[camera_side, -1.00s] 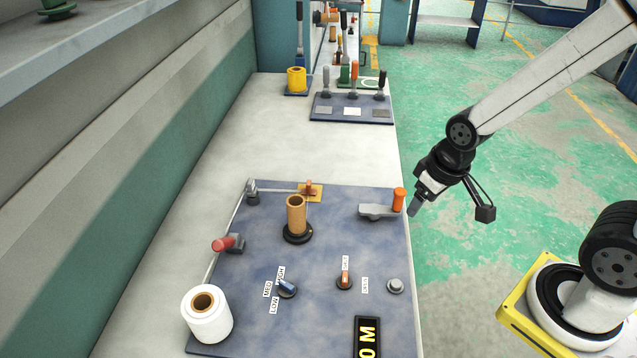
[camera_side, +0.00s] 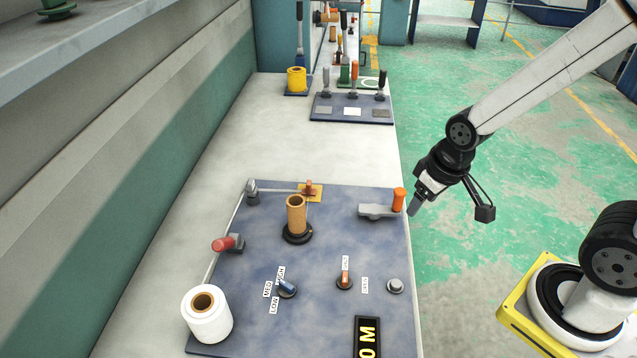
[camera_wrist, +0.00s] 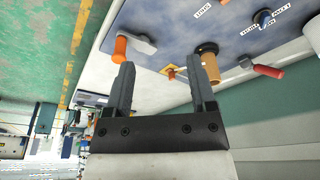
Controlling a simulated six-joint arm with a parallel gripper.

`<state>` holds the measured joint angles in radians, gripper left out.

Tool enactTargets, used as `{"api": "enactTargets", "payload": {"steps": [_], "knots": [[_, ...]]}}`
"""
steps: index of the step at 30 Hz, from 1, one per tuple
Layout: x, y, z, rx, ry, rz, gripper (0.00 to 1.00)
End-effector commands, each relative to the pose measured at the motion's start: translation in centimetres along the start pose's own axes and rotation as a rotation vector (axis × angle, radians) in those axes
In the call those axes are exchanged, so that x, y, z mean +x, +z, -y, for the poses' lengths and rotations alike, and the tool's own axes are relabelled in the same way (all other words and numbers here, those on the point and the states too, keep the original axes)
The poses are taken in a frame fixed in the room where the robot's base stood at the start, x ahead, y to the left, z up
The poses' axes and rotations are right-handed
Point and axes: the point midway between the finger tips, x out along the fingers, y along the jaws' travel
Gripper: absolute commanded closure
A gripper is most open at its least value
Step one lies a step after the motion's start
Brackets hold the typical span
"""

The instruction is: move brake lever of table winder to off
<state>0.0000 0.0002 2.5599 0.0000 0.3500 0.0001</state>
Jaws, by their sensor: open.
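The table winder is a blue panel (camera_side: 330,240) on the bench. A red-handled lever (camera_side: 228,243) on a grey base sits at its left edge and also shows at right in the wrist view (camera_wrist: 268,70). A grey crank (camera_side: 376,211) with an upright orange handle (camera_side: 399,200) sits at the far right corner; this handle is at upper left in the wrist view (camera_wrist: 119,48). I see no label marking the brake. My gripper (camera_side: 415,208) is open and empty, just right of the orange handle. In the wrist view its fingers (camera_wrist: 161,68) are apart.
A tan core (camera_side: 296,215) stands mid-panel, and a white roll (camera_side: 207,314) stands at front left. A blue knob (camera_side: 287,288), a red knob (camera_side: 345,281) and a grey button (camera_side: 395,286) sit nearer. A panel with several levers (camera_side: 352,108) is farther back.

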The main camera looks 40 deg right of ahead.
Motion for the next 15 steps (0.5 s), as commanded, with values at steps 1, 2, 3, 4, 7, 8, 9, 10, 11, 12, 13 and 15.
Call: {"api": "enactTargets", "payload": {"steps": [1,2,3,4,7,8,9,10,11,12,13,15], "knots": [[0.0,0.0,0.0,0.0,0.0,0.0,0.44],[0.0,0.0,0.0,0.0,0.0,0.0,0.53],[-0.1,0.0,0.0,0.0,0.0,-0.001,0.66],[-0.1,-0.1,0.0,0.0,0.0,-0.001,0.75],[-0.5,-0.2,0.0,0.0,0.0,-0.003,1.0],[-0.6,-0.2,0.0,0.0,0.0,-0.004,1.0],[-0.8,-0.3,0.0,0.0,0.0,-0.004,1.0],[-1.1,-0.3,0.0,0.0,0.0,-0.004,1.0],[-1.3,-0.4,0.0,0.0,0.0,-0.005,1.0],[-1.7,-0.5,0.0,0.0,0.0,-0.006,1.0],[-2.0,-0.6,0.0,0.0,0.0,-0.005,1.0],[-2.8,-0.7,0.0,0.0,0.0,-0.005,1.0]]}}
